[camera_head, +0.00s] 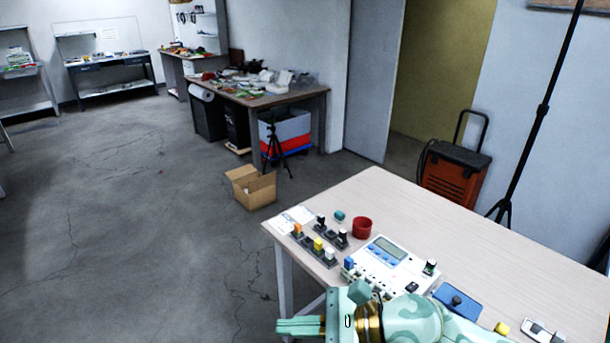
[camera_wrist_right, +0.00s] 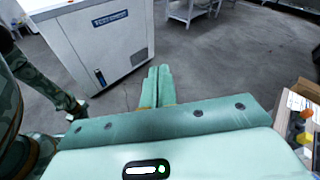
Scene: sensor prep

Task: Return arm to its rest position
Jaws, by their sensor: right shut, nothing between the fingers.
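My right gripper (camera_head: 282,325) is at the bottom of the head view, beside the table's (camera_head: 520,240) near left edge. Its fingers point left, out past the table, and lie together with nothing between them. In the right wrist view the closed fingers (camera_wrist_right: 157,82) point away over the grey floor. My right forearm reaches in from the lower right of the head view and covers part of the table's near side. My left gripper does not show in the head view. A dark green arm of mine shows at the left of the right wrist view; its end is too small to read.
A white panel with a display (camera_head: 385,252), a red cup (camera_head: 362,228), a blue box (camera_head: 457,301) and several small coloured parts stand on the table near my right arm. A white cabinet (camera_wrist_right: 115,60) stands ahead in the wrist view. Floor left of the table is open.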

